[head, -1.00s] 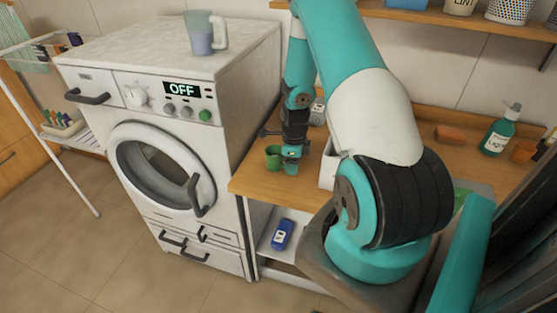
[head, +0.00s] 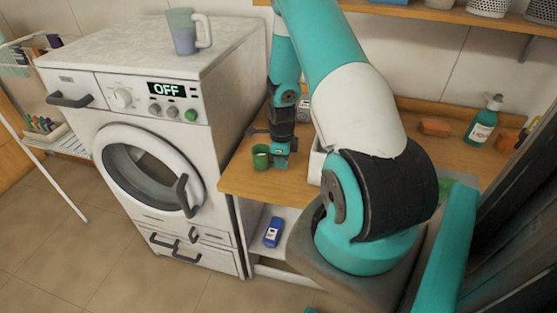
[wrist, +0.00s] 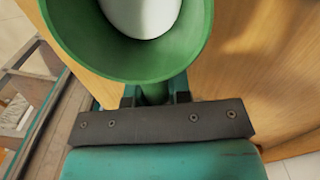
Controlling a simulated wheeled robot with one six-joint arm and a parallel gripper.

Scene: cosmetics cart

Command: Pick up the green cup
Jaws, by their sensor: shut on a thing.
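The green cup (head: 261,160) is at the left end of the wooden counter in the head view. My gripper (head: 283,152) reaches down to its right side. In the wrist view the cup (wrist: 130,62) fills the top of the picture, with its round rim and a white interior or content showing. My gripper (wrist: 155,95) is shut on a narrow green part of the cup, which looks like its handle. I cannot tell whether the cup's base touches the counter.
A washing machine (head: 150,95) stands left of the counter (head: 240,183), with a translucent mug (head: 183,32) on top. A white container (head: 316,165) is close right of my gripper. A blue bottle (head: 273,232) is on the shelf below. A green bottle (head: 482,122) stands far right.

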